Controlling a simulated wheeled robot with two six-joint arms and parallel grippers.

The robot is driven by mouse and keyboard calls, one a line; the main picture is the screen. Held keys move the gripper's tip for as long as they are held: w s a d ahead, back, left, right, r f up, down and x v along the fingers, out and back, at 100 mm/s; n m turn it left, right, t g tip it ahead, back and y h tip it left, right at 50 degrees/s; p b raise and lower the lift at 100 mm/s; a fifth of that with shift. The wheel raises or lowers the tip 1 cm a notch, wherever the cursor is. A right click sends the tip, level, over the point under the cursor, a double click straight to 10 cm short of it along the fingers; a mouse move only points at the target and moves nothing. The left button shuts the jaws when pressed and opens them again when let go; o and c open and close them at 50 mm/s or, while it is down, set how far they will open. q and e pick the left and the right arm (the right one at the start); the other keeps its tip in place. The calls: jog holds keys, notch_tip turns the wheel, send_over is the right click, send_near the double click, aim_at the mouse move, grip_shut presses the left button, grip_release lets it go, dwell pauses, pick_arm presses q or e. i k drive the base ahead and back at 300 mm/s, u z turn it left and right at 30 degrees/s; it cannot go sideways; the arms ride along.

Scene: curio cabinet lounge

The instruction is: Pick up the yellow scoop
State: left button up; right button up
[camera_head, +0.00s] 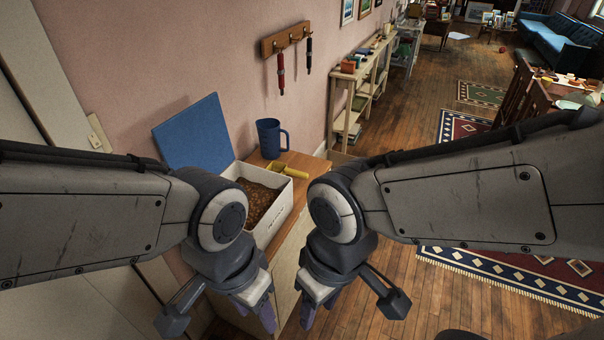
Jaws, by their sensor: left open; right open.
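The yellow scoop (287,170) lies at the far right end of a white box (283,209), across its rim. I cannot tell whether its head touches the brown grainy contents (257,198). The box stands on a wooden-topped cabinet (312,166), and its blue lid (196,134) is raised open. My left gripper (254,310) is open and points down at the near side of the box, well short of the scoop. My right gripper (319,307) is open and points down to the right of the left one, also apart from the scoop. Both look empty.
A blue mug (270,138) stands just behind the scoop, close to the wall. A wooden rack (285,39) with hanging tools is above it. A shelf unit (349,86) stands farther along the wall. Wooden floor (398,130) lies open to the right.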

aim_at(279, 167)
jog(key=z, duration=1.15)
jog(key=i, duration=2.7)
jog(key=u, duration=0.25)
